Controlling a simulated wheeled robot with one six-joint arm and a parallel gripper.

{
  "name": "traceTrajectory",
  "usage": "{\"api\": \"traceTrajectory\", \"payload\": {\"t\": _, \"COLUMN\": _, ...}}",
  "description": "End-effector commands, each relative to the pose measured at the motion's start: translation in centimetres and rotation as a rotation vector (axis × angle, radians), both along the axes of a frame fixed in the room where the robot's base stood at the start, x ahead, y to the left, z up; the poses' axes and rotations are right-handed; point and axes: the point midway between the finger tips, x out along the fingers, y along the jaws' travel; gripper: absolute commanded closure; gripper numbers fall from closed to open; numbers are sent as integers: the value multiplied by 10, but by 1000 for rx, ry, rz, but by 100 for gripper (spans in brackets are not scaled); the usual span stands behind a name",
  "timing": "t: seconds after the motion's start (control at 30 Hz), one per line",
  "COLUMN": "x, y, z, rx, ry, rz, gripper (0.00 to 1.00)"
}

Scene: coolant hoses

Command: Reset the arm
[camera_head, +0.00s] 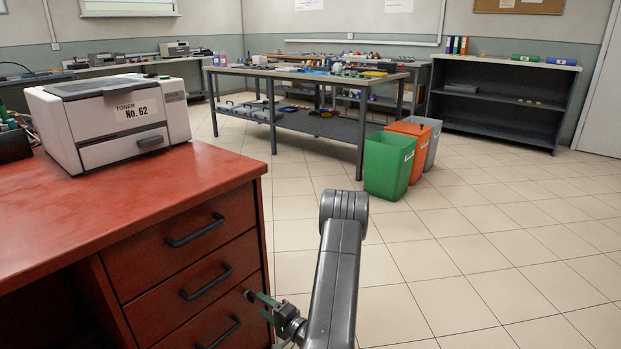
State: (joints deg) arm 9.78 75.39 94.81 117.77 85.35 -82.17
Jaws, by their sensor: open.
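My arm (340,260) rises from the bottom of the view, right of the red desk, with its upper joint at the top. My gripper (257,305) shows low and left of the arm. It is open, with its fingers spread close in front of the desk's lower drawers. I see nothing between the fingers. Whether a fingertip touches the drawer front cannot be told. Part of the wrist is hidden behind the arm.
The red desk (150,205) with black-handled drawers fills the left and bears a printer (120,125) labelled No. 62. Green (388,168), orange (412,140) and grey (433,132) bins stand by a workbench (300,76). A dark shelf (500,100) is behind. Tiled floor at right is clear.

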Motion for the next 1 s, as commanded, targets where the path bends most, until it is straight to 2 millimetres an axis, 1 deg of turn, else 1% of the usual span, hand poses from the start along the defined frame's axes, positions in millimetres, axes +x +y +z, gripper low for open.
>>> {"api": "traceTrajectory", "payload": {"t": 0.03, "x": 5, "y": 8, "z": -2, "rx": 0, "ry": -4, "rz": 3, "gripper": 47}}
{"api": "traceTrajectory", "payload": {"t": 0.2, "x": 19, "y": 25, "z": -1, "rx": 0, "ry": -3, "rz": 2, "gripper": 47}}
{"api": "traceTrajectory", "payload": {"t": 0.4, "x": 26, "y": 34, "z": 0, "rx": 1, "ry": -1, "rz": 0, "gripper": 47}}
{"api": "traceTrajectory", "payload": {"t": 0.77, "x": 25, "y": 32, "z": 1, "rx": 3, "ry": 4, "rz": -1, "gripper": 47}}
{"api": "traceTrajectory", "payload": {"t": 0.87, "x": 23, "y": 28, "z": 1, "rx": 1, "ry": 1, "rz": -3, "gripper": 47}}
{"api": "traceTrajectory", "payload": {"t": 1.0, "x": 12, "y": 13, "z": 2, "rx": 0, "ry": 2, "rz": -5, "gripper": 47}}
